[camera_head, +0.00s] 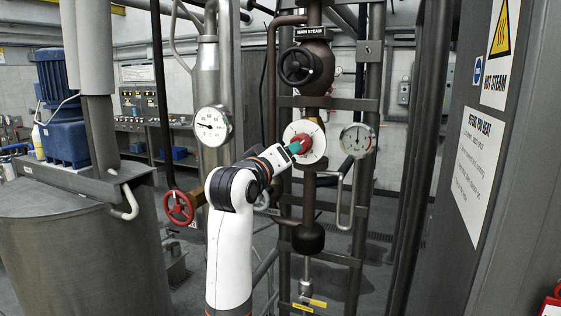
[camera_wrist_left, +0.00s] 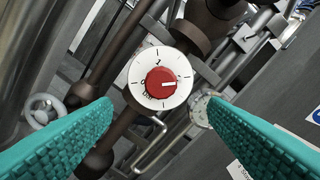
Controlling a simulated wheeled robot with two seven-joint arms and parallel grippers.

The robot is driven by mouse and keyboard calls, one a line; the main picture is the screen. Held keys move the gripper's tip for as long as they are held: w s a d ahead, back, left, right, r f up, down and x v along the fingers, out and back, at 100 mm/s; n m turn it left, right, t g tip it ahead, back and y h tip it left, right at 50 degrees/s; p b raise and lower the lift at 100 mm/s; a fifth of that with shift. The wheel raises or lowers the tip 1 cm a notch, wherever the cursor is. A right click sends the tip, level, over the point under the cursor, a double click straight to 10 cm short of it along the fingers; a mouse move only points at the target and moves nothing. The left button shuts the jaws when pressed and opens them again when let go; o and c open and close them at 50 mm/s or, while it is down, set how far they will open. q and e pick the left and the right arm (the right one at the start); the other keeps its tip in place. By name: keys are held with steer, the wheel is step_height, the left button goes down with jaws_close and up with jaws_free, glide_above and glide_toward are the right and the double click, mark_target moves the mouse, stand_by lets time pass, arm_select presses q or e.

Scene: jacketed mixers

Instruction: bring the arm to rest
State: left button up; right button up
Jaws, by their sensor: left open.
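My left arm (camera_head: 232,235) rises from the bottom middle of the head view and bends toward the brown steam pipe. My left gripper (camera_head: 295,147) is at its end, in front of a red knob (camera_head: 304,140) on a white dial (camera_head: 318,153). In the wrist view the left gripper (camera_wrist_left: 160,104) has its teal fingers wide apart with nothing between them. The red knob (camera_wrist_left: 160,83) and white dial (camera_wrist_left: 156,60) lie beyond the fingertips, and the fingers do not appear to touch them. The knob's white mark points right. My right gripper is not in view.
A dark handwheel valve (camera_head: 296,67) sits above the dial under the MAIN STEAM sign. Round gauges flank it left (camera_head: 212,126) and right (camera_head: 357,140). A red handwheel (camera_head: 180,208) stands left of my arm. A sign-bearing panel (camera_head: 505,160) closes the right side.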

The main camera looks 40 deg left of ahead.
arm_select(q)
steer(key=shift+w, duration=0.1)
stand_by(0.3)
